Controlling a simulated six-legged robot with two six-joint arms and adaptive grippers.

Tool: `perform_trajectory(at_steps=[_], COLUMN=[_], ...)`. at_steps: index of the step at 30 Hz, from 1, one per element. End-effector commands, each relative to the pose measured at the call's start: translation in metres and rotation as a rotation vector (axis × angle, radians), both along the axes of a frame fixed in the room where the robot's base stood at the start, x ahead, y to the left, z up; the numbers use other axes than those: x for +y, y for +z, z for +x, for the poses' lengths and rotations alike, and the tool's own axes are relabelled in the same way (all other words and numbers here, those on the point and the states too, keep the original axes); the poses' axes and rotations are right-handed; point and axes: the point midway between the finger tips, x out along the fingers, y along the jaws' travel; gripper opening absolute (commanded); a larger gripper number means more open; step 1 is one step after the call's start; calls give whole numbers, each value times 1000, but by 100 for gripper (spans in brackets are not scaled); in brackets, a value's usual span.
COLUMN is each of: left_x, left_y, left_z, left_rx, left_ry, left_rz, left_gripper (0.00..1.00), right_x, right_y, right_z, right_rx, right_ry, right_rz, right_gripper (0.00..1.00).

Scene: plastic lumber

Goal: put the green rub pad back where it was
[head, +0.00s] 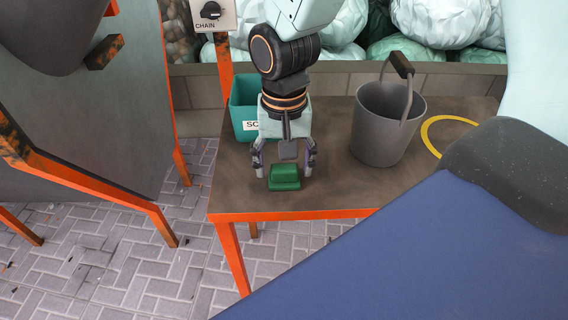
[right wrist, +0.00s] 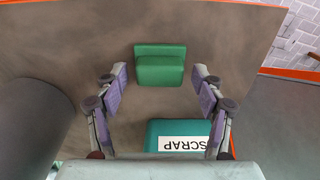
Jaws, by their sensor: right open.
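The green rub pad (head: 285,177) rests on the brown table top near its front edge, left of the middle. It also shows in the right wrist view (right wrist: 160,67), ahead of the fingers and roughly centred between them. My right gripper (head: 285,170) is open above and just behind the pad, its fingers spread to either side. In the right wrist view the gripper (right wrist: 161,80) has nothing between its fingers. My left gripper is not in view.
A teal bin (head: 243,108) labelled SCRAP stands behind the gripper at the table's left. A grey bucket (head: 386,135) stands to the right, near a yellow ring (head: 431,122) on the table. A control box marked CHAIN (head: 212,14) is at the back. Bare table lies around the pad.

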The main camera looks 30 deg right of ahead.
Motion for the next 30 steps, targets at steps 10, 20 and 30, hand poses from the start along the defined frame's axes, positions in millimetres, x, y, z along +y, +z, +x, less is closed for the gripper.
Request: perform_trajectory(at_steps=[10,20,30], left_x=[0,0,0], left_y=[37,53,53], left_z=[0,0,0], left_rx=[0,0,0], left_ry=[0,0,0], left_rz=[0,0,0], left_gripper=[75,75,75], right_x=[0,0,0], right_y=[74,114,117], right_z=[1,1,0], right_rx=[-4,-2,-1], right_ry=[0,0,0], right_rz=[0,-1,-1], right_gripper=[69,69,69])
